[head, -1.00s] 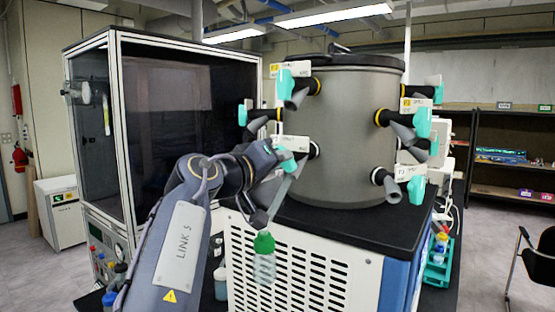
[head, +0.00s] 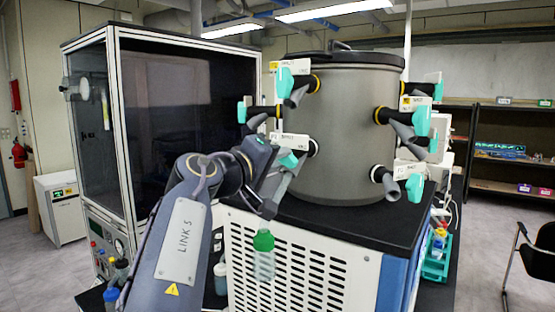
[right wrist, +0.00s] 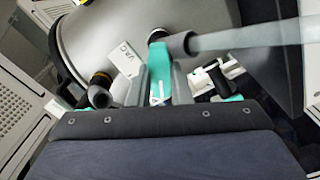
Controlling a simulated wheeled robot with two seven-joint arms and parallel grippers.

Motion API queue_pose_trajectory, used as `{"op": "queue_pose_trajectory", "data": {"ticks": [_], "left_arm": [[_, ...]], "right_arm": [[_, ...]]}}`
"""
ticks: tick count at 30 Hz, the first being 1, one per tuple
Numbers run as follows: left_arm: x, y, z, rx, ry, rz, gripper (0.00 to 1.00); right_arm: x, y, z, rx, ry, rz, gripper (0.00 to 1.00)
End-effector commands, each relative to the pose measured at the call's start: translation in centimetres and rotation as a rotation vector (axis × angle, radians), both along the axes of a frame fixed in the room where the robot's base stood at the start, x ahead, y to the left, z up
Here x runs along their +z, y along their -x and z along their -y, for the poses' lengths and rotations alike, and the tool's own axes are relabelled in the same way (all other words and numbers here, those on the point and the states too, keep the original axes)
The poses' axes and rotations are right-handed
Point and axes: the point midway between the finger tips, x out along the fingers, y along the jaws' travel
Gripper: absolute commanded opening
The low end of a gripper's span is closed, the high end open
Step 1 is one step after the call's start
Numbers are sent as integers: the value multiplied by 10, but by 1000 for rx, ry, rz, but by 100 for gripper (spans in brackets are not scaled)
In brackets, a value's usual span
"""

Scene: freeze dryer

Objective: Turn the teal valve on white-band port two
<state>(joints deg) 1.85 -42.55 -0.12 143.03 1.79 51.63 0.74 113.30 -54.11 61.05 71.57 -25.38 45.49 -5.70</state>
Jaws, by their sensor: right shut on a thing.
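The grey drum (head: 345,120) carries several side ports with teal valves. My right gripper (head: 281,168) is at the lower left front port, which has a white band (head: 313,148). It is shut on that port's teal valve (head: 289,159). In the right wrist view the teal valve (right wrist: 160,72) sits between the two grey fingers (right wrist: 161,85), beside a white tag (right wrist: 126,60) reading VAC. The fingers partly hide the valve in the head view. My left gripper is not in view.
Another teal valve (head: 285,82) sits above, and one (head: 415,188) at lower right. A green-topped bottle (head: 264,262) shows below my gripper, before the vented white housing (head: 305,250). A glass-fronted cabinet (head: 165,120) stands left.

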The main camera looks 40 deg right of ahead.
Motion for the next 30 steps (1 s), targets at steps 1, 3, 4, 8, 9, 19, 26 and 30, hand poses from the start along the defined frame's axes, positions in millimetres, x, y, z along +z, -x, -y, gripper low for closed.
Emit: {"op": "queue_pose_trajectory", "data": {"ticks": [1,3,4,8,9,19,26,30], "left_arm": [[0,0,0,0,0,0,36],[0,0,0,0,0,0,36],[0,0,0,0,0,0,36],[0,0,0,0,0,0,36],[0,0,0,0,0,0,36],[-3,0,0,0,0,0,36],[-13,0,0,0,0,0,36],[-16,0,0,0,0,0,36]], "right_arm": [[1,0,0,2,4,-2,0],[1,0,0,2,4,-2,19],[1,0,0,2,4,-2,23],[1,0,0,1,3,-1,40],[1,0,0,1,2,0,40],[-1,1,-8,3,3,1,40],[-1,12,-45,4,4,2,40],[-1,18,-64,3,4,1,40]]}}
